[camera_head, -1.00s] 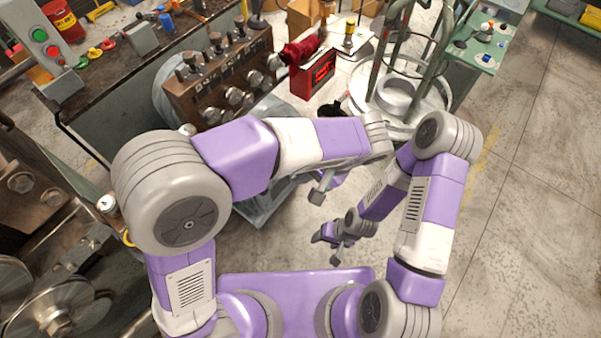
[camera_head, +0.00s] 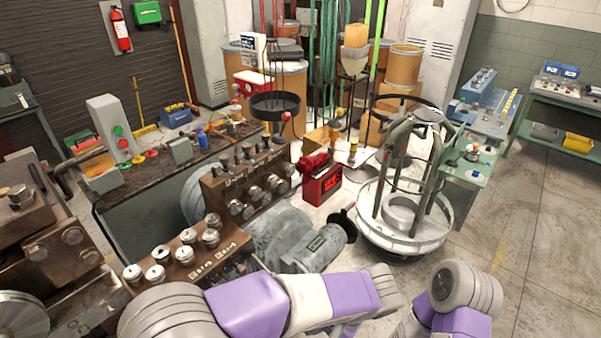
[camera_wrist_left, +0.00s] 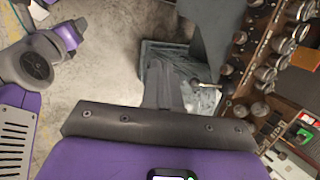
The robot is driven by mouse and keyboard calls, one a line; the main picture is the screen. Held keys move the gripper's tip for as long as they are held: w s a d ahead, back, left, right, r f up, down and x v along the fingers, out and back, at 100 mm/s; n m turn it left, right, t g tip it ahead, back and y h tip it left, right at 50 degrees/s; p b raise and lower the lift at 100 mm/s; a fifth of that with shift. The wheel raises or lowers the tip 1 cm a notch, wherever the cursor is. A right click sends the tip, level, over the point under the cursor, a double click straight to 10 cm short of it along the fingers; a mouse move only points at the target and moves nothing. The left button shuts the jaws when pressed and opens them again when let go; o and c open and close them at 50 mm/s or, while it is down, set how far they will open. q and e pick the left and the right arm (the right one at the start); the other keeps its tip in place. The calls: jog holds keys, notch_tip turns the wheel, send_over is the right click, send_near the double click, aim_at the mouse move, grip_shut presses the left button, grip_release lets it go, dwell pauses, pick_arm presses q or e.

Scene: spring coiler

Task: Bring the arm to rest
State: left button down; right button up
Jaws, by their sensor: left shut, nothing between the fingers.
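My left arm (camera_head: 335,300) is bent across the bottom of the head view, its forearm pointing right. Its gripper is below that picture. Part of my right arm also shows at the left of the wrist view (camera_wrist_left: 28,65). I cannot make out the right gripper in either view.
A brown control block with knobs (camera_head: 245,190) and a grey motor (camera_head: 315,250) stand beyond my left forearm. A red box (camera_head: 322,183) stands behind them. A round wire-coil stand (camera_head: 405,240) is ahead of my right elbow. Open floor (camera_head: 545,240) lies at right.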

pick_arm(q)
notch_tip(320, 180, down, 11)
jog(key=w+a+g+h, duration=0.2)
jog(key=g+h, duration=0.1)
jog(key=s+a+f+n+h+b, duration=0.1)
jog(key=s+a+f+n+h, duration=0.1)
jog(key=f, duration=0.6)
jog(key=s+a+f+n+t+h, duration=0.1)
jog(key=a+f+n, duration=0.3)
jog(key=f, duration=0.4)
jog(key=s+a+f+n+h+b, duration=0.1)
jog(key=s+a+f+n+h, duration=0.2)
jog(key=f, duration=0.5)
jog(key=shift+s+a+n+t+h+b, duration=0.35)
jog(key=shift+s+a+n+h, duration=0.1)
jog(key=shift+a+n, duration=0.15)
pick_arm(e)
jog(key=f, duration=0.1)
jog(key=w+f, duration=0.1)
jog(key=f, duration=0.1)
jog(key=shift+w, duration=0.15)
